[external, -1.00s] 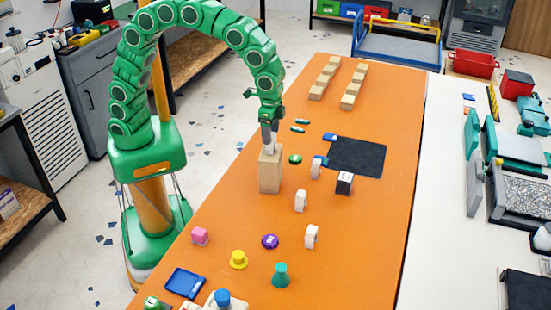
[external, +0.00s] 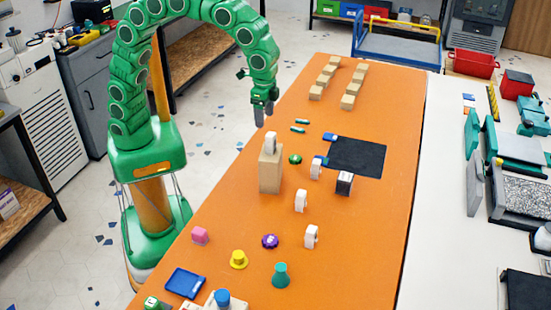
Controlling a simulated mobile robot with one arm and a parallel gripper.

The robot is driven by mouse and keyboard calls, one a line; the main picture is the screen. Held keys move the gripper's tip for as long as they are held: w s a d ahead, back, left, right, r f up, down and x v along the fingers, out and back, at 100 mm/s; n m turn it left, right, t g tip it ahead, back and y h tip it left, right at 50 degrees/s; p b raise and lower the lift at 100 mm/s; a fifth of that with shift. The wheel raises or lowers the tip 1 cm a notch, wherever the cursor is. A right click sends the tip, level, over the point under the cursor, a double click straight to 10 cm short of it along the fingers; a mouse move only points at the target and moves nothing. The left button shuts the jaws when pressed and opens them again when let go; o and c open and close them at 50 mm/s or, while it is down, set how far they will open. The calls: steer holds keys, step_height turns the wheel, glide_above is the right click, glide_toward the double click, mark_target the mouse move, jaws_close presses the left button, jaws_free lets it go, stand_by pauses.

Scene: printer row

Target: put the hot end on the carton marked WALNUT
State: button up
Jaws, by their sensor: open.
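A small white piece (external: 270,143), which may be the hot end, stands on top of a tall tan box (external: 270,171) at the table's left edge. No marking can be read on this box, so I cannot tell whether it is the WALNUT carton. My gripper (external: 263,117) is open and empty, just above and slightly left of the white piece, apart from it. Similar white pieces stand on the table to the right (external: 315,169), nearer (external: 300,201) and nearest (external: 311,237). A black-and-white block (external: 344,184) stands by the dark mat.
Several small tan boxes (external: 348,102) stand in two rows at the far end of the orange table (external: 375,225). A dark mat (external: 357,157) lies mid-table. The table's right side is clear.

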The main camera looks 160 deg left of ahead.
steer(key=s+d+r+m+g, duration=0.1)
steer(key=s+d+m, duration=0.15)
steer(key=d, duration=1.15)
steer(key=s+d+r+m, duration=0.1)
steer(key=s+d+m, duration=0.15)
steer(key=d, duration=1.15)
steer(key=s+d+f+m, duration=0.1)
steer(key=s+d+f, duration=0.1)
steer(key=s+d, duration=0.5)
steer(key=s+d+f+m, duration=0.1)
steer(key=s+d+m, duration=0.1)
steer(key=s+d, duration=0.4)
steer(key=s, duration=0.5)
steer(key=shift+s+d+f+m+g, duration=0.3)
steer(key=shift+d+f+g, duration=0.05)
steer(key=shift+g, duration=0.05)
